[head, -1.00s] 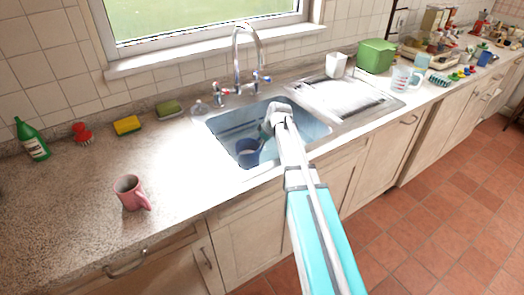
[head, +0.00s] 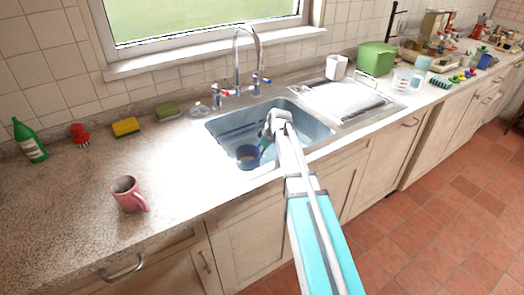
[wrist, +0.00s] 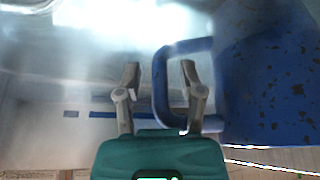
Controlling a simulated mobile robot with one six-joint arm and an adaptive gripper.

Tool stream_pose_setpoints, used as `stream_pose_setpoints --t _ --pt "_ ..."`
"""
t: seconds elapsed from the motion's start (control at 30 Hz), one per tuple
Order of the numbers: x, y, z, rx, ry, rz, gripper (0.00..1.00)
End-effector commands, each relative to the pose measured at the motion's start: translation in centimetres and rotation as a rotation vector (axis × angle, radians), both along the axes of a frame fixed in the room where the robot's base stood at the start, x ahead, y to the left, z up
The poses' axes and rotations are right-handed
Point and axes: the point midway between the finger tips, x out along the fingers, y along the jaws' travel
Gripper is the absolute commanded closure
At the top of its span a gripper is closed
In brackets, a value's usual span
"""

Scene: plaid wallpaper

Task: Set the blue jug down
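The blue jug (head: 247,157) stands inside the sink basin, near its front left, and appears to rest on the bottom. In the wrist view the dark-speckled blue jug (wrist: 270,85) fills the right side, with its squared handle pointing left. My gripper (wrist: 160,72) is open: one finger is left of the handle's upright bar and the other is within the handle loop, with gaps visible on both sides. In the head view my gripper (head: 266,142) reaches down into the sink, just right of the jug.
The steel sink (head: 225,133) has a tall tap (head: 262,58) behind it and a drainboard (head: 345,100) to its right. A pink mug (head: 126,194) stands on the counter at left. A yellow sponge (head: 126,127) and green sponge (head: 168,110) lie along the wall.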

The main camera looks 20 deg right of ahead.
Motion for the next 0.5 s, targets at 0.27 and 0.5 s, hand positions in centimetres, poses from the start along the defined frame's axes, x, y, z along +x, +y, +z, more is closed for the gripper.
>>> stream_pose_setpoints --t 0.27,0.5 --pt "0.0 0.01 0.0 0.0 0.0 0.0 0.46" --pt "-0.09 -0.05 0.49 0.0 0.0 0.0 0.46"
